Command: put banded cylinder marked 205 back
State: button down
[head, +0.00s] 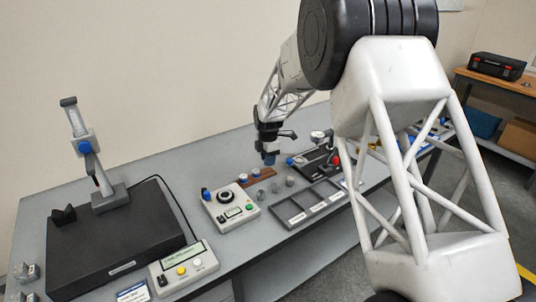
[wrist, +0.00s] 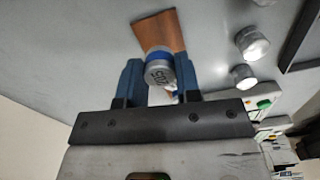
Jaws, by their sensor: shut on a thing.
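The banded cylinder marked 205 (wrist: 160,73) is silver with a blue band, and its marked end faces the wrist camera. My gripper (wrist: 160,82) has its two blue fingers on either side of this cylinder and is shut on it. In the head view my gripper (head: 268,158) is above the bench, close to a brown wooden rack (head: 265,174); the held cylinder cannot be made out there. In the wrist view the rack (wrist: 160,28) lies just beyond the cylinder, partly hidden by it. Whether the cylinder touches the rack cannot be told.
Two small blue-and-silver pieces (head: 249,175) are at the rack's left part. Bare silver cylinders (head: 284,184) stand to its right. A control box with a dial (head: 230,205) and a dark compartment tray (head: 305,205) are in front. A black plate with a gauge stand (head: 118,250) is far left.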

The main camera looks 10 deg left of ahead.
jog(key=shift+f, duration=0.85)
jog(key=shift+f, duration=0.85)
dwell(1.3)
jog(key=shift+c, duration=1.7)
grip_release()
jog(key=shift+r, duration=0.15)
jog(key=shift+r, duration=3.35)
